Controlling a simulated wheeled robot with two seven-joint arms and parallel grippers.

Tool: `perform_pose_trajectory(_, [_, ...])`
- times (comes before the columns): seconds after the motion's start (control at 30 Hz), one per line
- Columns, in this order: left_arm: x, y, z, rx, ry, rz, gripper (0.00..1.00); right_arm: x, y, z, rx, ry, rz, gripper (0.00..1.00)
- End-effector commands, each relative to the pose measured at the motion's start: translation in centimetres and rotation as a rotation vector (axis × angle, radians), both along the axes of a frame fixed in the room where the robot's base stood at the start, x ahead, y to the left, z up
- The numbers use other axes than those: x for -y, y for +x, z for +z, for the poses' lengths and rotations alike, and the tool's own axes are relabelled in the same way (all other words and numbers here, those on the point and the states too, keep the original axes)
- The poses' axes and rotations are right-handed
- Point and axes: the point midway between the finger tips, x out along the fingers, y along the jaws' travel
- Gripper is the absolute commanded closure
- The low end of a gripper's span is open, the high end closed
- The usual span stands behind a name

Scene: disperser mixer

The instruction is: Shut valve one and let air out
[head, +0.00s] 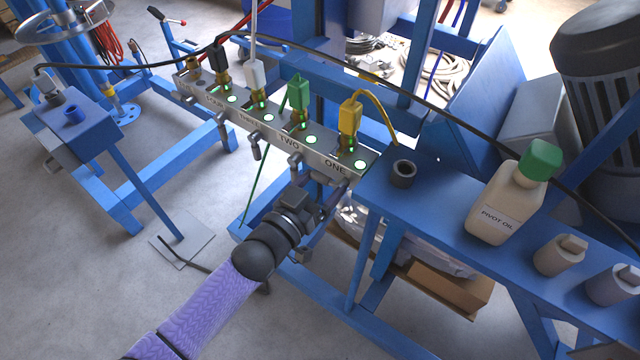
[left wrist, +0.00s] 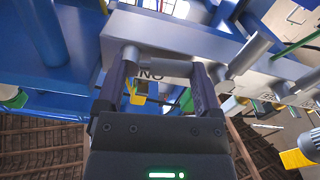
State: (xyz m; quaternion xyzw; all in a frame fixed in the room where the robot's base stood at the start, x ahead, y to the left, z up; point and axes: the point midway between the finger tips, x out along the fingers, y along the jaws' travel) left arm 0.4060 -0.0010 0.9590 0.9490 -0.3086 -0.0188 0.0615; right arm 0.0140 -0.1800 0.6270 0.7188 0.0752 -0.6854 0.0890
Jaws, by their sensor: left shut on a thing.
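The grey valve manifold (head: 275,137) runs diagonally, with labels including ONE and TWO and green-lit lamps. The yellow connector (head: 350,117) with its yellow hose stands above the ONE label. My left gripper (head: 318,188) is at the front of the ONE end. In the left wrist view, my left gripper (left wrist: 163,72) has the grey handle of valve one (left wrist: 165,67) between its two fingers and is shut on it. The upside-down ONE label is partly hidden behind the handle. In the head view the gripper hides most of this handle. My right gripper is out of view.
A blue bench (head: 432,213) at right holds a PIVOT OIL bottle (head: 497,207), smaller containers and a black ring (head: 403,172). The handle of valve two (head: 295,165) is close beside my gripper. A black cable crosses above the manifold. Open floor lies at lower left.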

Motion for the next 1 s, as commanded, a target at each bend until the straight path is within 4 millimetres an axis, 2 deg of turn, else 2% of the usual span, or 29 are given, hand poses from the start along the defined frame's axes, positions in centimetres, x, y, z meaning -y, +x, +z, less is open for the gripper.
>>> perform_pose_trajectory(0.03, [0.0, 0.0, 0.6, 0.035, 0.052, 0.001, 0.74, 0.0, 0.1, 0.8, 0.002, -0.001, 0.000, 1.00])
perform_pose_trajectory(0.1, [-0.1, 0.0, 0.6, 0.075, 0.107, 0.001, 0.74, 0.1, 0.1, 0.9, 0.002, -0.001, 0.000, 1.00])
perform_pose_trajectory(0.37, [-0.1, 0.0, 0.4, 0.085, 0.121, 0.000, 0.74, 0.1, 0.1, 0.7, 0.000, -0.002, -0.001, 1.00])
perform_pose_trajectory(0.4, [-0.1, 0.0, 0.4, 0.085, 0.120, 0.000, 0.06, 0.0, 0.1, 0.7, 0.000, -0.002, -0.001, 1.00])
perform_pose_trajectory(0.43, [-0.1, 0.0, 0.4, 0.085, 0.120, 0.000, 0.00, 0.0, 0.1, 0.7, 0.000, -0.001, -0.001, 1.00])
perform_pose_trajectory(0.67, [-0.1, 0.0, 0.4, 0.084, 0.119, 0.001, 0.00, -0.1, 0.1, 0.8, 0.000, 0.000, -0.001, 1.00])
perform_pose_trajectory(0.77, [-0.6, -0.7, 0.5, 0.082, 0.118, 0.001, 0.00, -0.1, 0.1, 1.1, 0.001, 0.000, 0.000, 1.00])
perform_pose_trajectory(1.0, [-3.7, -5.0, 0.6, 0.081, 0.119, 0.001, 0.00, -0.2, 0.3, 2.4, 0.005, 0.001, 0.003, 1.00])
